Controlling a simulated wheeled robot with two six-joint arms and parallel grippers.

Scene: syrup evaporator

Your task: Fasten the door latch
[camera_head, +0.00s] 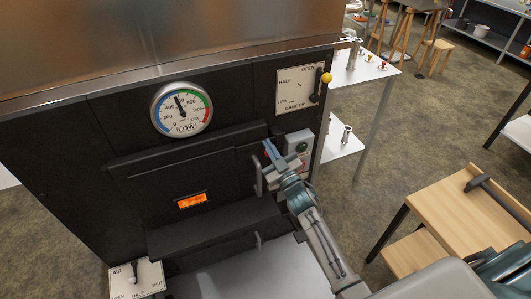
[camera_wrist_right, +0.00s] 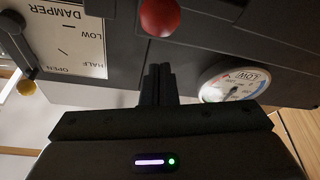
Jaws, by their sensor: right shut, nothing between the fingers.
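The black firebox door (camera_head: 160,178) is on the evaporator front, with a small glowing orange window (camera_head: 192,201). It looks closed, though its right edge is partly behind my arm. A red knob (camera_head: 266,154), which looks like the latch's, shows at the door's right side, mostly hidden by my right gripper (camera_head: 268,146). In the right wrist view the red knob (camera_wrist_right: 162,16) is just beyond the fingertips (camera_wrist_right: 158,68) of that gripper. The fingers are shut together and empty, with a small gap to the knob. My left gripper is out of view.
A round gauge (camera_head: 181,109) is above the door. A damper plate (camera_head: 299,89) with a yellow-knobbed lever (camera_head: 326,78) is at upper right. A wooden table (camera_head: 450,215) is at right.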

